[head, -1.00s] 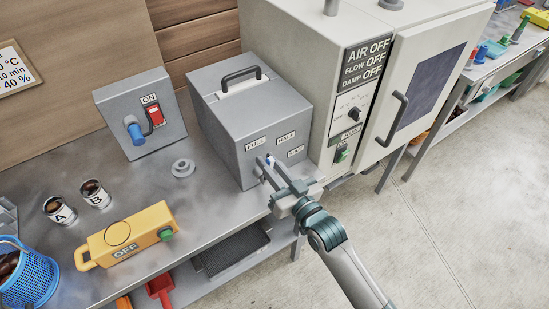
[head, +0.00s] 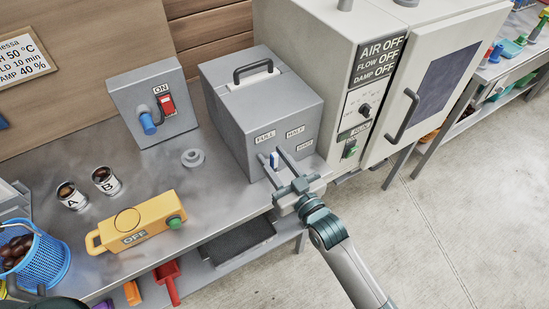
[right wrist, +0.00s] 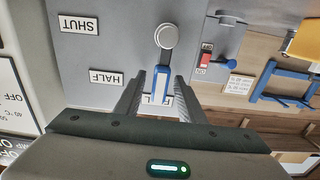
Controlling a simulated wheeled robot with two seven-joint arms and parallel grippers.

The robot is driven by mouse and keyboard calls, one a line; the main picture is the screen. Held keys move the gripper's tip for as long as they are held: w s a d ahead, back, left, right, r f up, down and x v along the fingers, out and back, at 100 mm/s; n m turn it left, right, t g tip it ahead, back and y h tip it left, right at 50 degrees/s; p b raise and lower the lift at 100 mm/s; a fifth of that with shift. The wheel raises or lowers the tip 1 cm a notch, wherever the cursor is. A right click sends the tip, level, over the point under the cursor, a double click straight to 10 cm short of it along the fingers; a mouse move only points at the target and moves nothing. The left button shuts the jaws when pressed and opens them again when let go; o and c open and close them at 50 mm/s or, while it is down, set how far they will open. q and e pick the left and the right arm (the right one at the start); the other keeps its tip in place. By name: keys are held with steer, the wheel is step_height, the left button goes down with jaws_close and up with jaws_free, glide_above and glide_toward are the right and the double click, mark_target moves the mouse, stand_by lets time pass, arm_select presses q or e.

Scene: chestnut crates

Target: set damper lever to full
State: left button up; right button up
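The damper lever, with a blue-and-white handle, sits on the front of the grey box (head: 240,125). In the right wrist view the lever (right wrist: 161,85) runs from its round hub (right wrist: 166,36) towards the FULL label (right wrist: 147,100), which it partly covers. The HALF label (right wrist: 106,77) and SHUT label (right wrist: 79,24) are clear of it. My right gripper (head: 270,155) is at the lever, its two fingers on either side of the handle and apart. Contact with the handle cannot be told. My left gripper is not in view; only a dark part of mine shows at the lower left.
A cream cabinet (head: 330,70) with an AIR OFF panel stands right of the box. On the bench are a switch box (head: 130,105), a yellow OFF device (head: 150,215), cups A (head: 72,200) and B (head: 107,185), and a blue basket (head: 45,262). Open floor lies right.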

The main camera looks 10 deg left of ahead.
steer(key=shift+s+d, duration=0.1)
steer(key=b+v, duration=0.4)
steer(key=v, duration=1.3)
steer(key=shift+b, duration=0.3)
